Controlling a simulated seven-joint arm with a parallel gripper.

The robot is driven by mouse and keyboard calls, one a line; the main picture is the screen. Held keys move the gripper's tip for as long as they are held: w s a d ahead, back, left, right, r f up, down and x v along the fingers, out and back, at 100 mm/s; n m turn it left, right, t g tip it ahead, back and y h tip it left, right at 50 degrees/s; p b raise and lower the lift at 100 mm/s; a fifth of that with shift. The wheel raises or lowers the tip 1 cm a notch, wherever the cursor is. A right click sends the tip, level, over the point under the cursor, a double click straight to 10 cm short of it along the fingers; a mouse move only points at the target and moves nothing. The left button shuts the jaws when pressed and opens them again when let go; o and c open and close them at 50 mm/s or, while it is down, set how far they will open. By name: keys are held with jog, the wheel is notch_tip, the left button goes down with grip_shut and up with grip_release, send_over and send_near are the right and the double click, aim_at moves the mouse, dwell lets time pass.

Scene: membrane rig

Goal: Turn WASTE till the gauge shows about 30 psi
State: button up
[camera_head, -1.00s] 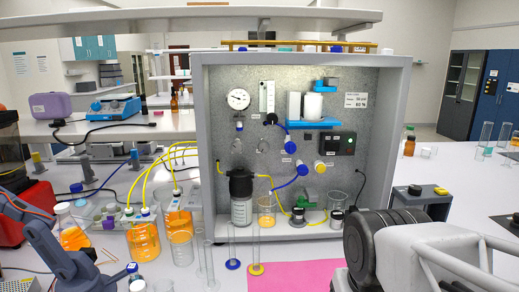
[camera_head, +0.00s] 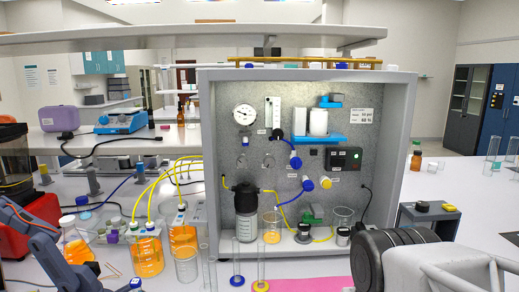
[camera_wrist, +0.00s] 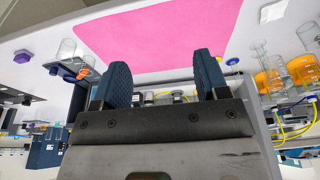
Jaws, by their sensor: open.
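The rig is a grey-framed box (camera_head: 408,110) with a speckled back panel. A round white dial gauge (camera_head: 244,115) sits at its upper left; its needle is too small to read. Two blue knobs, an upper one (camera_head: 295,163) and a lower one (camera_head: 307,184), and a yellow knob (camera_head: 325,183) are on the panel. Their labels are too small to read, so I cannot tell which is WASTE. In the wrist view my gripper (camera_wrist: 162,76) is open and empty, its two dark fingers apart. No knob is between them. The gripper's fingers do not show in the head view.
Inside the rig are a black-capped bottle (camera_head: 246,211), beakers and tubing. Glass cylinders with blue and yellow bases stand in front, by a pink mat (camera_head: 310,284). Orange-filled flasks (camera_head: 147,255) stand at left. A small grey box (camera_head: 428,215) is at right.

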jog(key=n+t, duration=0.3)
jog(key=t, duration=1.2)
send_near(269, 160)
jog(key=w, duration=0.2)
jog(key=w+f, duration=0.1)
jog(key=w, duration=0.2)
jog(key=shift+w+d+f, duration=0.15)
jog(key=shift+w+f, duration=0.05)
jog(key=shift+w, duration=0.05)
jog(key=shift+w, duration=0.1)
jog(key=shift+w, duration=3.75)
jog(key=shift+c, duration=0.2)
